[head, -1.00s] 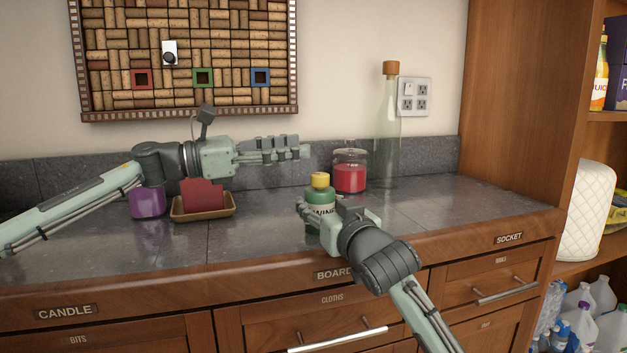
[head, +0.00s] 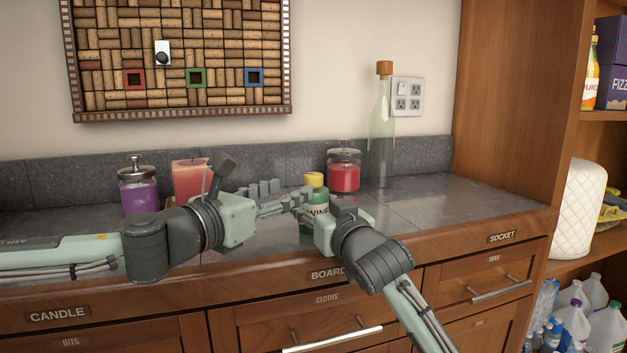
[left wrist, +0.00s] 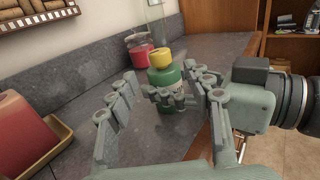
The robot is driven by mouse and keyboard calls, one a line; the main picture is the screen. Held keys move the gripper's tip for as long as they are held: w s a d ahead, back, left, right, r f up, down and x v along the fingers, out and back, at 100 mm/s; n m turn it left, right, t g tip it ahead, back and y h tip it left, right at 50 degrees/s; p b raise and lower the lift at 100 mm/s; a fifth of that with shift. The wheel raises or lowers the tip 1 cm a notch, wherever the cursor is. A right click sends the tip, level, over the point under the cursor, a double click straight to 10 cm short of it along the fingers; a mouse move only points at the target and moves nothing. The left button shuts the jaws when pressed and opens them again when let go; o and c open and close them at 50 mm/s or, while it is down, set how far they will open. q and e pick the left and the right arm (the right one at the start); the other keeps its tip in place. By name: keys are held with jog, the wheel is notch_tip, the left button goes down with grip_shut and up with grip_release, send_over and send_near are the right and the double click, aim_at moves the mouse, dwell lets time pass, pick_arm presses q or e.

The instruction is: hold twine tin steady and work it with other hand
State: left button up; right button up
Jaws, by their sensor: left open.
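The green twine tin (head: 317,198) with a yellow cap stands upright on the grey counter in the head view. It also shows in the left wrist view (left wrist: 164,77), ahead between my left fingers. My right gripper (head: 311,220) is at the tin from the right, its fingers around the lower body and apparently shut on it; they hide part of the label. My left gripper (head: 292,199) is open and empty, its fingertips just left of the tin, below the cap. Any contact between the left fingers and the tin cannot be told.
A red candle jar (head: 344,177) and a tall clear bottle (head: 381,135) stand behind the tin. A purple jar (head: 138,194) and a pink-red candle (head: 190,176) stand at the left. The counter (head: 430,195) is clear at the right.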

aim_at(308, 181)
pick_arm(q)
jog(key=x, duration=0.9)
jog(key=shift+s, duration=0.1)
grip_shut()
